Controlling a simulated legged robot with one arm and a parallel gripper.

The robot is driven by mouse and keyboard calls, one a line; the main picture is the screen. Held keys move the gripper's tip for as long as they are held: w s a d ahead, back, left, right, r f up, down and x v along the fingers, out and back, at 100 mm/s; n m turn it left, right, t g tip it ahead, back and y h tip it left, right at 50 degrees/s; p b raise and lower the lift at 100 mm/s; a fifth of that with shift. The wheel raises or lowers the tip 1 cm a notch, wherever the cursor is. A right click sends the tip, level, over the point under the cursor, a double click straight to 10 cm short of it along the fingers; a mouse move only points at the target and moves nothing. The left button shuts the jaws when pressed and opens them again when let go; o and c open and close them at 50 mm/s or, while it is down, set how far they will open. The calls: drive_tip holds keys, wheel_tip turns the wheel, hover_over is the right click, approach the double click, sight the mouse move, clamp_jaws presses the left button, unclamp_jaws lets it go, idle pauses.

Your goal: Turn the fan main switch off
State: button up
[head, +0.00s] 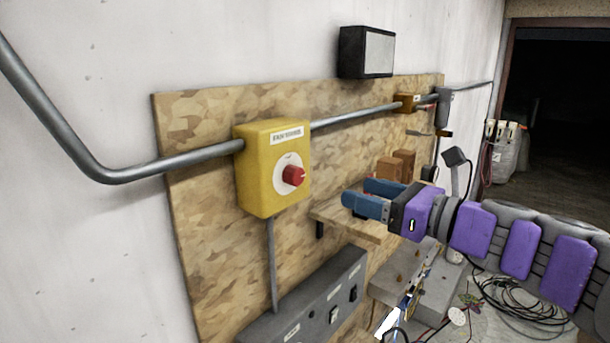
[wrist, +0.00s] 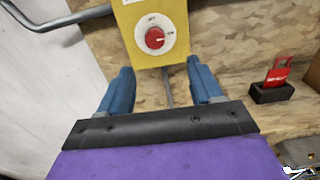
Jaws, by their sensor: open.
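The fan main switch is a yellow box (head: 258,185) on the wooden board, with a label on top and a red rotary knob (head: 293,176) on a white dial. In the wrist view the yellow box (wrist: 178,18) and red knob (wrist: 155,38) show ahead, above the gap between the fingers. The knob's pointer seems to face right, toward a small dial marking too small to read. My gripper (head: 365,197) has blue fingers, spread apart and empty. In the head view it is right of and slightly below the knob, apart from it. It also shows in the wrist view (wrist: 155,85).
Grey conduit (head: 150,168) runs along the wall into the yellow box. A wooden shelf (head: 350,220) and grey socket box (head: 315,300) sit below. A black holder with a red item (wrist: 275,85) is at right in the wrist view. Cables (head: 520,295) lie at lower right.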

sight(299, 177)
drive_tip(key=x, duration=0.4)
drive_tip(key=s+a+x, duration=0.1)
drive_tip(key=x, duration=0.4)
drive_tip(key=p+x, duration=0.1)
drive_tip(key=x, duration=0.4)
drive_tip(key=shift+s+a+f, duration=0.1)
drive_tip(key=shift+s+a, duration=0.1)
drive_tip(key=shift+s, duration=0.15)
drive_tip(key=shift+w+d, duration=0.2)
drive_tip(key=shift+d, duration=1.5)
drive_tip(key=a, duration=0.2)
drive_tip(key=shift+a, duration=0.25)
drive_tip(key=c, duration=0.4)
drive_tip(key=shift+w+a, duration=0.1)
drive_tip(key=shift+w, duration=0.1)
drive_tip(key=c, duration=0.7)
